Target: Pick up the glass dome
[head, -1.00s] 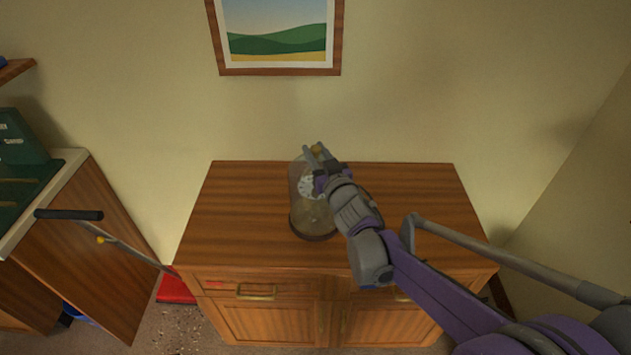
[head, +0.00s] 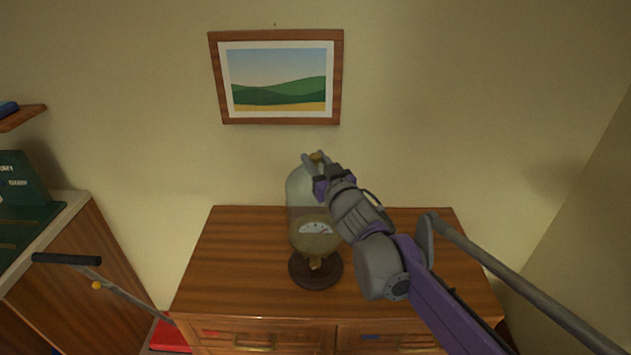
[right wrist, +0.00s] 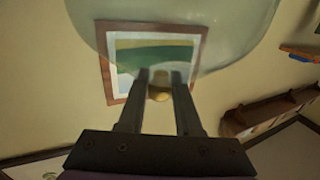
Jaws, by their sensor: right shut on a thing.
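The clear glass dome (head: 298,188) is raised above its round dark wooden base (head: 316,281) on the cabinet. My right gripper (head: 317,157) is shut on the brass knob at the dome's top. In the right wrist view the knob (right wrist: 159,93) sits between the two fingers, with the glass (right wrist: 180,30) beyond. A dial instrument (head: 316,229) stands on the base, seen partly through the glass. My right arm covers part of the dome's right side. My left gripper is in neither view.
The wooden cabinet top (head: 240,265) is clear on both sides of the base. A framed landscape picture (head: 276,78) hangs on the wall behind.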

